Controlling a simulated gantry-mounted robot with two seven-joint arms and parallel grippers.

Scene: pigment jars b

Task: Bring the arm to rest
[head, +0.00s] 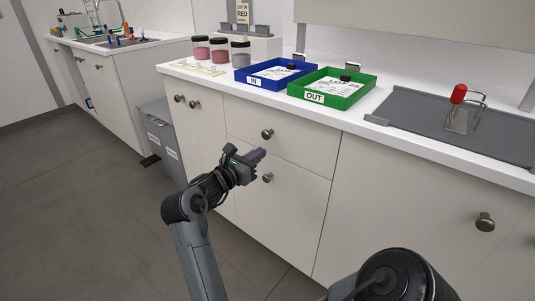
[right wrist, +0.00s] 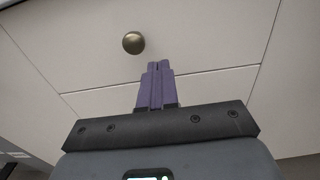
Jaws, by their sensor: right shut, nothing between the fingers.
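My right gripper (head: 257,155) is in front of the white cabinet (head: 290,150), below the counter's front edge. Its purple fingers are shut together with nothing between them. In the right wrist view the shut fingers (right wrist: 157,68) point toward the cabinet front, with a round knob (right wrist: 133,43) just up and left of their tips. I cannot tell the exact gap between the fingertips and the cabinet. My left gripper is not in view.
On the counter (head: 400,140) stand several jars (head: 221,48), a blue IN tray (head: 244,76), a green OUT tray (head: 345,104) and a grey mat (head: 400,115) with a red-handled tool (head: 458,95). Floor (head: 80,220) at left is clear.

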